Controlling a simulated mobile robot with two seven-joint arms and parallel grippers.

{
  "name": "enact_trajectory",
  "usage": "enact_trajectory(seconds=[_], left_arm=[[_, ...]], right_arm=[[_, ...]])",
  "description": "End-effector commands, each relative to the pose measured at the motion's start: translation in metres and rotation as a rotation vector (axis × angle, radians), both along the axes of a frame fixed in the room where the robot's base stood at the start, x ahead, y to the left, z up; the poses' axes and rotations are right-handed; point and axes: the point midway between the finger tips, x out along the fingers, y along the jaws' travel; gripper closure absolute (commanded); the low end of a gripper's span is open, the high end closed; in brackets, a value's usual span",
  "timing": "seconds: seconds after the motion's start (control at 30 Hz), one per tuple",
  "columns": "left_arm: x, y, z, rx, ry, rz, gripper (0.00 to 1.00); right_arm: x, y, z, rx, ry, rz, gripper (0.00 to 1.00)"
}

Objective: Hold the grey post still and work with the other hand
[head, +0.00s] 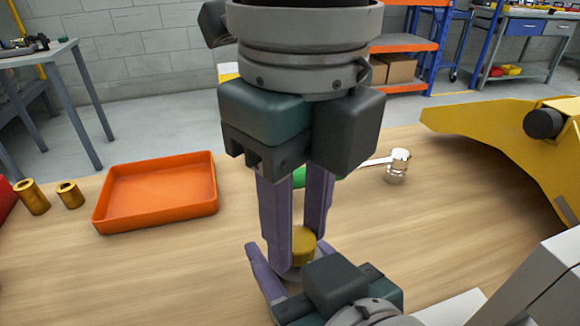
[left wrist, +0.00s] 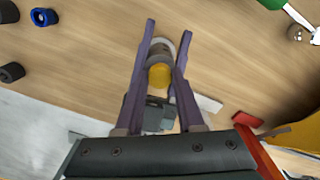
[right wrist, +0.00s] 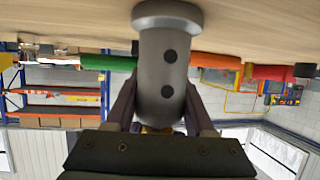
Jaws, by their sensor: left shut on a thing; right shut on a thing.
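The grey post (right wrist: 168,70) fills the middle of the right wrist view, with two dark holes in its side and a wider flanged foot. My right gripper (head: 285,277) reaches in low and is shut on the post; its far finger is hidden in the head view. A brass-coloured round piece (head: 303,245) sits at the post's top end, and it also shows in the left wrist view (left wrist: 160,76). My left gripper (head: 298,250) points down from above, its purple fingers on both sides of the brass-coloured piece, shut on it. How deep that piece sits cannot be told.
An orange tray (head: 160,190), empty, lies left on the wooden table. Two brass sleeves (head: 70,195) stand left of it. A silver-headed hammer (head: 397,165) lies behind my left gripper. A large yellow part (head: 500,135) with a dark knob takes up the right side.

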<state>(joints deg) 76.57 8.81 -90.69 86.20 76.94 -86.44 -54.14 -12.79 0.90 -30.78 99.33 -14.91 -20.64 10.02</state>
Motion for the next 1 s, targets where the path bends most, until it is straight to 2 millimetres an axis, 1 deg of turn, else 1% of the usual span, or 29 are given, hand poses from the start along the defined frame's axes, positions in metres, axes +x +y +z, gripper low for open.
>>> enact_trajectory(seconds=[0.03, 0.2, 0.23, 0.37, 0.47, 0.7, 0.8, 0.9, 1.0], left_arm=[[0.0001, 0.0000, 0.0001, 0.000, 0.000, 0.000, 0.79], [0.0003, 0.0000, 0.0002, -0.001, -0.001, 0.000, 0.98], [0.0003, 0.0000, 0.0002, -0.001, -0.001, 0.000, 1.00], [0.0002, -0.0001, 0.0002, -0.001, -0.001, -0.031, 1.00], [0.0003, -0.0003, 0.0003, -0.002, -0.001, -0.166, 1.00], [0.0003, -0.0001, 0.0004, -0.001, -0.001, -0.622, 1.00], [0.0004, -0.0001, 0.0004, -0.001, -0.002, -0.765, 1.00], [0.0006, -0.0001, 0.0005, -0.001, -0.002, -0.839, 1.00], [0.0006, -0.0001, 0.0006, 0.000, -0.003, -0.854, 1.00]], right_arm=[[0.0000, 0.0001, 0.0000, 0.001, 0.000, 0.000, 1.00], [-0.0001, 0.0001, -0.0001, 0.000, 0.000, 0.000, 1.00], [-0.0001, 0.0001, -0.0001, 0.000, 0.000, 0.000, 1.00], [-0.0001, 0.0002, -0.0001, 0.000, 0.000, 0.000, 1.00], [-0.0001, 0.0002, -0.0001, 0.000, 0.000, 0.000, 1.00], [-0.0002, 0.0001, -0.0001, 0.000, 0.000, 0.000, 1.00], [-0.0002, 0.0001, -0.0001, 0.000, 0.001, 0.000, 1.00], [-0.0002, 0.0001, -0.0001, 0.000, 0.001, 0.000, 1.00], [-0.0002, 0.0000, -0.0001, 0.000, 0.001, 0.000, 1.00]])
